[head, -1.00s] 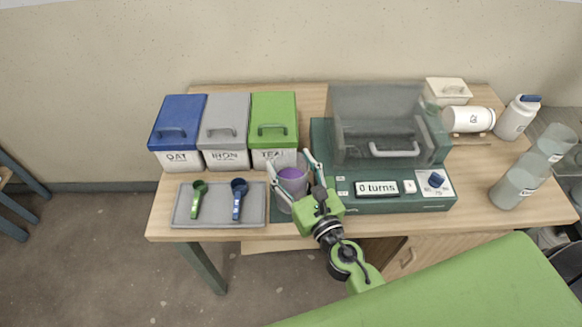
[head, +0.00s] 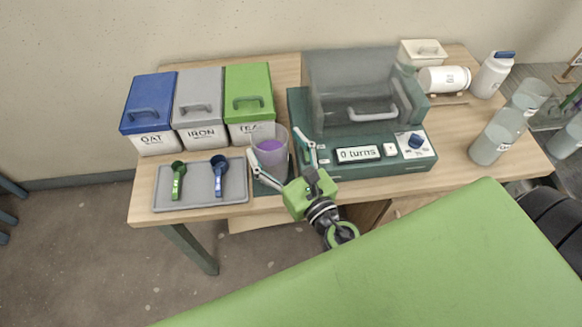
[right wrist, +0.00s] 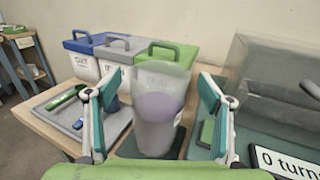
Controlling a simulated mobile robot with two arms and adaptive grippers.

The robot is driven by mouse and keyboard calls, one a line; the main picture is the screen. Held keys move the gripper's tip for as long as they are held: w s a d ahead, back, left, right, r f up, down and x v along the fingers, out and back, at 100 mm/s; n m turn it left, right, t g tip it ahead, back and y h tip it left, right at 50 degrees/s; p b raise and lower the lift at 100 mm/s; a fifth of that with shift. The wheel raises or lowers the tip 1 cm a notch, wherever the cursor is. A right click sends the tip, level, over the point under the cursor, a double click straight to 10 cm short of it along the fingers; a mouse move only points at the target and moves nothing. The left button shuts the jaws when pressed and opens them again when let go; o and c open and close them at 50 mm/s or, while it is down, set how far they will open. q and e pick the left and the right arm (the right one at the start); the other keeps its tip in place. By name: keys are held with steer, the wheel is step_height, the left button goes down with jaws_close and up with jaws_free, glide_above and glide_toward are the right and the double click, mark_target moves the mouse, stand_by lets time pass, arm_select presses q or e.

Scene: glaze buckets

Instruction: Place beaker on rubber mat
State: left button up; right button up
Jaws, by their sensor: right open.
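The clear beaker (head: 270,154) with purple content stands upright on the dark rubber mat (head: 264,187), at the front of the table. In the right wrist view the beaker (right wrist: 158,112) stands between my spread fingers, and the dark mat (right wrist: 126,148) shows around its base. My right gripper (head: 275,146) is open on the near side of the beaker, one finger to each side. In the right wrist view there is a gap between each finger and the beaker. My left gripper is not in view.
A grey tray (head: 200,197) with a green scoop (head: 177,182) and a blue scoop (head: 219,178) lies left of the mat. Lidded OAT, IRON and TEA bins (head: 248,105) stand behind. A machine reading "0 turns" (head: 358,153) stands close on the right. Clear bottles (head: 497,138) stand far right.

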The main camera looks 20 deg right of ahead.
steer(key=s+d+b, duration=0.1)
steer(key=s+b, duration=0.3)
steer(key=s, duration=0.4)
steer(key=shift+s, duration=0.2)
steer(key=shift+d, duration=0.1)
